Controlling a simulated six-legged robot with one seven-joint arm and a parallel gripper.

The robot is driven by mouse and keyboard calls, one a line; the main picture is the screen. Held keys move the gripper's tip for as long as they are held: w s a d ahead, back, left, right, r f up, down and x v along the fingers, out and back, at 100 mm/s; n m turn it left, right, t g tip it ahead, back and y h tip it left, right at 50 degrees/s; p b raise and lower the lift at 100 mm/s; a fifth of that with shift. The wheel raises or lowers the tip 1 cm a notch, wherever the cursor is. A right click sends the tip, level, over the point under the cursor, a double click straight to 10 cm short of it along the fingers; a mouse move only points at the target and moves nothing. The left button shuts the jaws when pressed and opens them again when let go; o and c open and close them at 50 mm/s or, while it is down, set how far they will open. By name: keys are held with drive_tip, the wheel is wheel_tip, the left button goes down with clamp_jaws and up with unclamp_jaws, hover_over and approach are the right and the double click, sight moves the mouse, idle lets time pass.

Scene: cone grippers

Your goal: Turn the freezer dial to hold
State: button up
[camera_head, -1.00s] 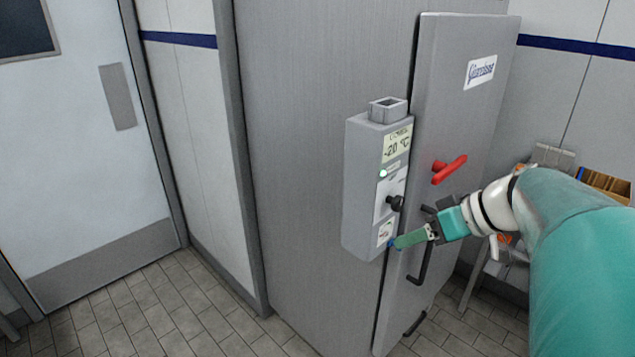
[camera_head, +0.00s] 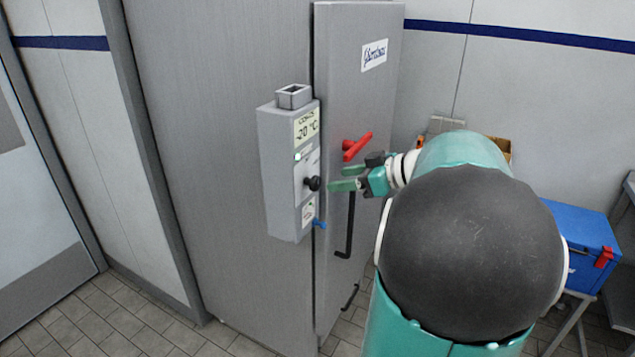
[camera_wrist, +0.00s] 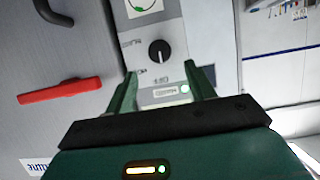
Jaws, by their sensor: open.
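The black dial (camera_head: 313,183) sits below the display. In the wrist view the dial (camera_wrist: 159,51) shows a white pointer line and lies ahead of the fingertips, between their lines. My gripper (camera_head: 343,177) is open and empty, just right of the dial and apart from it. In the wrist view its two fingers (camera_wrist: 163,80) are spread. The labels around the dial are too small to read.
A red handle (camera_head: 357,146) on the freezer door (camera_head: 360,90) is close above my gripper. A black door handle (camera_head: 347,225) is below it. A blue knob (camera_head: 319,224) juts from the box's lower part. A blue cooler (camera_head: 582,245) stands at the right.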

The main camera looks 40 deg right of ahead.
sight(319, 182)
drive_tip(key=x, duration=0.6)
drive_tip(key=shift+w+a+f, duration=0.15)
drive_tip(key=shift+w, duration=0.2)
drive_tip(key=shift+c, duration=0.4)
drive_tip(key=c, duration=0.9)
drive_tip(key=shift+o, duration=0.2)
drive_tip(key=shift+m, duration=0.4)
drive_tip(key=m+y, duration=0.3)
drive_tip(key=shift+d+m+g, duration=0.3)
drive_tip(key=shift+m, duration=0.1)
drive_tip(key=m+y, duration=0.2)
drive_tip(key=m, duration=0.1)
drive_tip(key=shift+d+f+m, duration=0.15)
drive_tip(key=shift+m, duration=0.15)
drive_tip(key=shift+y, duration=0.3)
